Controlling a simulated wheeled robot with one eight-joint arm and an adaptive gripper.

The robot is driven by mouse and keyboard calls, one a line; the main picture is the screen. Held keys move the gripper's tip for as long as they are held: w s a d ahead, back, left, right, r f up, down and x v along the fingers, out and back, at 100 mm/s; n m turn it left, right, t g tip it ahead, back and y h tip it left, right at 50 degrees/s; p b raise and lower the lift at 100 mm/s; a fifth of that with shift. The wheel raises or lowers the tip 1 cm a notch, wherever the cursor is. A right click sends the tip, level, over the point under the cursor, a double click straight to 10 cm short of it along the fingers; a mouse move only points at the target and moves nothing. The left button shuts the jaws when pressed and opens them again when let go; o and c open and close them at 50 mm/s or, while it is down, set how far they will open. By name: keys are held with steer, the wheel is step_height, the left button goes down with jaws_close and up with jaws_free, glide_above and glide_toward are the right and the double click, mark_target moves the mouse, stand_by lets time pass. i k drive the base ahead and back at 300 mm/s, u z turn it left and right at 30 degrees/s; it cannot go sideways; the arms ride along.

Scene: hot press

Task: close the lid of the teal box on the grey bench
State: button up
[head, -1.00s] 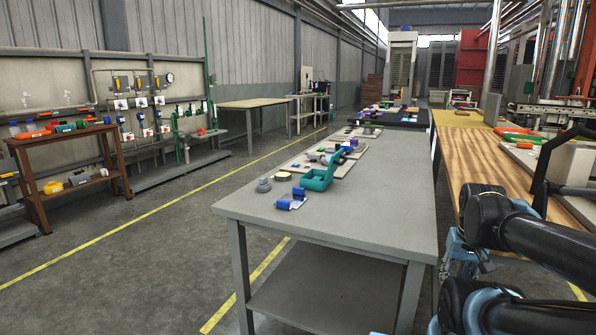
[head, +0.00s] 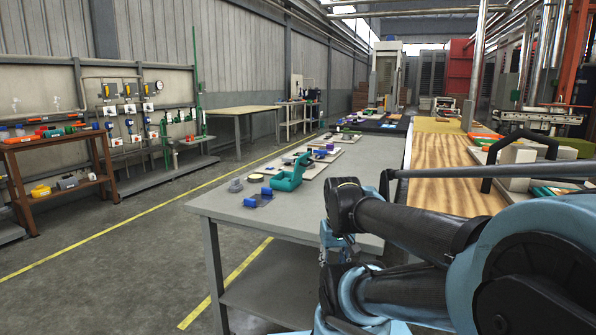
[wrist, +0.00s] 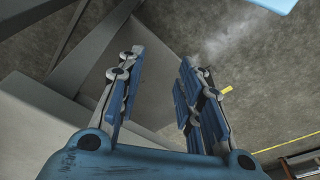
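The teal box (head: 287,181) stands on the grey bench (head: 225,206) toward its near end in the head view. Its teal lid (head: 302,165) looks raised, tilted up at the back right; the exact angle is too small to tell. My gripper (wrist: 161,58) is open and empty in the wrist view, its two blue-padded fingers apart above the floor, beside grey bench-like legs. The box does not show in the wrist view. In the head view my arm crosses the right foreground and hides part of the bench's right side; the fingers cannot be made out there.
A blue item (head: 258,197) and a grey round part (head: 236,185) lie left of the box. Several small parts on boards lie behind it. A wooden-topped table (head: 450,178) stands to the right. Floor left of the bench is open.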

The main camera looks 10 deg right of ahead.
mark_target(300, 164)
steer(key=u, duration=0.25)
steer(key=k, duration=1.3)
steer(key=z, duration=0.55)
steer(key=i, duration=1)
steer(key=u, duration=0.05)
